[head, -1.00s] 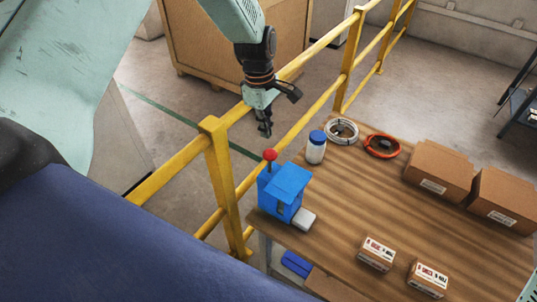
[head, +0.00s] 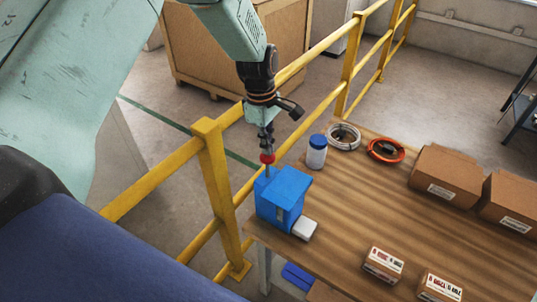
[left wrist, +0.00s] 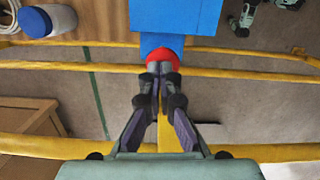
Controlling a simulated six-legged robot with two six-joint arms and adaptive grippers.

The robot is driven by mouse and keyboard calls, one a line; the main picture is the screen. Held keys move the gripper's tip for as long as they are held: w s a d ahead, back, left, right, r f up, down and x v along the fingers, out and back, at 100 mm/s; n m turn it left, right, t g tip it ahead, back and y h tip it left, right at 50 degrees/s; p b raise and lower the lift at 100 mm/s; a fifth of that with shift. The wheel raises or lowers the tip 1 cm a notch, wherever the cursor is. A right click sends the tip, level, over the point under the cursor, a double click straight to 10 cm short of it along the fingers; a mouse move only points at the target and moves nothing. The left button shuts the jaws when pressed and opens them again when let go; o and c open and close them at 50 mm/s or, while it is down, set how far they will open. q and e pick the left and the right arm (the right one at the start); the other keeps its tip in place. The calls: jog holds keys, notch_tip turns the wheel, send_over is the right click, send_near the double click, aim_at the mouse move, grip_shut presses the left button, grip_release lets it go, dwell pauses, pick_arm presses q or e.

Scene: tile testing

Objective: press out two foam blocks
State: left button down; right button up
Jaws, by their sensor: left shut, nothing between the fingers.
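A blue press machine (head: 284,196) stands at the left end of the wooden table, with a red ball knob (head: 267,158) on an upright lever at its back left. A whitish block (head: 304,229) sits at the press's front right, low on the table. My left gripper (head: 266,146) is shut and empty, its fingertips right at the red knob. In the left wrist view the shut fingertips (left wrist: 160,70) overlap the near side of the red knob (left wrist: 162,56), below the blue press (left wrist: 168,18); contact cannot be told for certain. My right gripper is not in view.
A blue-lidded white jar (head: 317,152), a white coil (head: 343,136) and an orange coil (head: 386,150) stand behind the press. Cardboard boxes (head: 446,178) and small labelled boxes (head: 383,264) are on the wooden table (head: 350,215). A yellow railing (head: 214,175) runs close beside the table.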

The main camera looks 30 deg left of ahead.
pick_arm(q)
notch_tip(320, 180, down, 6)
jog(key=shift+s+f+b, duration=0.1)
jog(key=shift+s+b, duration=0.05)
jog(key=shift+b, duration=1.05)
jog(key=shift+s+a+r, duration=0.1)
jog(key=shift+a+r, duration=0.05)
jog(key=shift+r, duration=0.2)
jog(key=a+r+p, duration=0.1)
jog(key=a+p, duration=0.2)
notch_tip(320, 180, up, 12)
send_over(266, 160)
jog(key=w+a, duration=0.2)
jog(key=a, duration=0.3)
jog(key=shift+a+f+b, duration=0.1)
jog(key=shift+f+b, duration=0.1)
jog(key=shift+b, duration=0.15)
